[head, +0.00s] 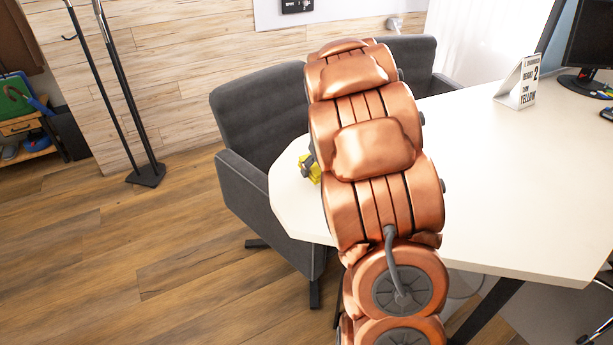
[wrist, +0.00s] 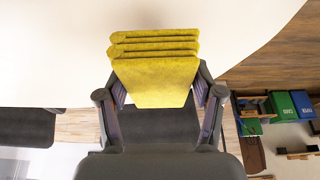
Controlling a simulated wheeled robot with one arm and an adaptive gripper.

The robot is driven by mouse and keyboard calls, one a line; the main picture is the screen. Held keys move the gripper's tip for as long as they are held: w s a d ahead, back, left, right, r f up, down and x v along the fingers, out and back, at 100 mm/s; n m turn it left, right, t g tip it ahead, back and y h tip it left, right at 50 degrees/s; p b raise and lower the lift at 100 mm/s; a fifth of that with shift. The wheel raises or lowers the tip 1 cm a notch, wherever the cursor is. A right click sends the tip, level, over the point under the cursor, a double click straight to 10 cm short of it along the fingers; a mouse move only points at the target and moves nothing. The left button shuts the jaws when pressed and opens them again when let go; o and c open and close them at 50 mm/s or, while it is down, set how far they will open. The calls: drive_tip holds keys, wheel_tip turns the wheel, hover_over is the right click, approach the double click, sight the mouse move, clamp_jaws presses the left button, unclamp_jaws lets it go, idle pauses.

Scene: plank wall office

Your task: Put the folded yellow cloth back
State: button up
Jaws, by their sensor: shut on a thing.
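The folded yellow cloth (wrist: 155,80) is in the middle of the wrist view, its stacked folds at the top. My gripper (wrist: 158,98) is shut on it, with one dark finger at each side. In the head view only a small yellow part of the cloth (head: 315,168) shows at the left of my copper arm, over the left end of the white table (head: 500,190). The arm hides most of the gripper there. I cannot tell whether the cloth touches the table.
A dark grey armchair (head: 255,110) stands close at the table's left end, and another (head: 415,62) stands behind the table. A white sign (head: 517,83) and a monitor (head: 590,45) stand at the right. A coat stand (head: 146,174) and open wooden floor lie to the left.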

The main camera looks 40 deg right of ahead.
drive_tip(key=shift+w+d, duration=0.55)
drive_tip(key=shift+d, duration=0.2)
drive_tip(key=shift+f, duration=1.85)
drive_tip(key=shift+f, duration=0.15)
drive_tip(key=o, duration=1.1)
